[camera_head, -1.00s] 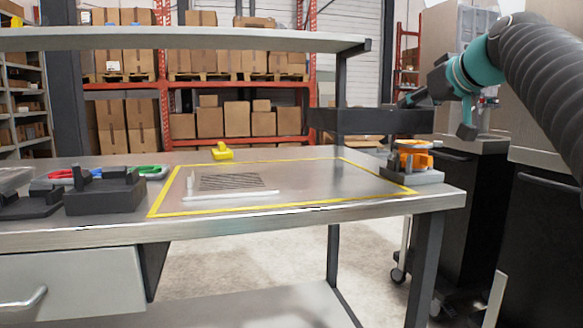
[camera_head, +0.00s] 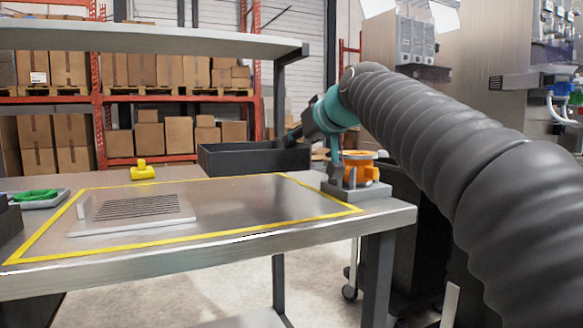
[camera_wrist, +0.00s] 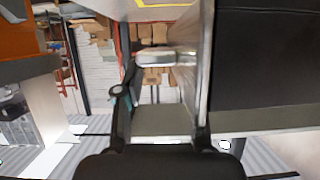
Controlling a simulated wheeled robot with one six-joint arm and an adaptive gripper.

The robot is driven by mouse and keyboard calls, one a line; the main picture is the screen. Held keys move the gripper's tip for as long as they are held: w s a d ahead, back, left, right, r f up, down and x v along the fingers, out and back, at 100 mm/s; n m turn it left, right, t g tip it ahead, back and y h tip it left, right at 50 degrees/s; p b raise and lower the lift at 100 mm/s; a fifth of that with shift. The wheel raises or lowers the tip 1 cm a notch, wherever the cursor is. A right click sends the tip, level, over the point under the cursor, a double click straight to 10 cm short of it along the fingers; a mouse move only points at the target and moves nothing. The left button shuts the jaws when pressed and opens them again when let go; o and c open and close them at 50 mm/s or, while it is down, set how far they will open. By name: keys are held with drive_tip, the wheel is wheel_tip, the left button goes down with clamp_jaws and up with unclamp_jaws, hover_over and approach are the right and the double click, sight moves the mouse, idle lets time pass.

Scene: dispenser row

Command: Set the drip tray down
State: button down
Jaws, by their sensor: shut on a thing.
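The drip tray (camera_head: 240,162) is a black, open, shallow box at the back right of the table in the head view. It looks level and low over the back edge; whether it touches the tabletop I cannot tell. My gripper (camera_head: 286,140) reaches to its right end and is shut on it; the fingertips are mostly hidden there. In the wrist view the tray's dark side (camera_wrist: 265,55) fills the upper right, beside my gripper's fingers (camera_wrist: 165,115). A yellow outline (camera_head: 250,233) marks the tabletop, with a slotted plate (camera_head: 135,210) inside it at left.
An orange-topped device on a grey base (camera_head: 358,190) stands at the table's right corner, close to my arm. A small yellow part (camera_head: 143,170) sits near the back edge. An overhead shelf (camera_head: 150,37) spans the table. The outline's right half is bare.

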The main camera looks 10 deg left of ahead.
drive_tip(key=shift+s+a+f, duration=0.15)
drive_tip(key=shift+a+f, duration=0.15)
drive_tip(key=shift+a, duration=0.3)
drive_tip(key=shift+f+b, duration=0.75)
drive_tip(key=shift+f, duration=1.25)
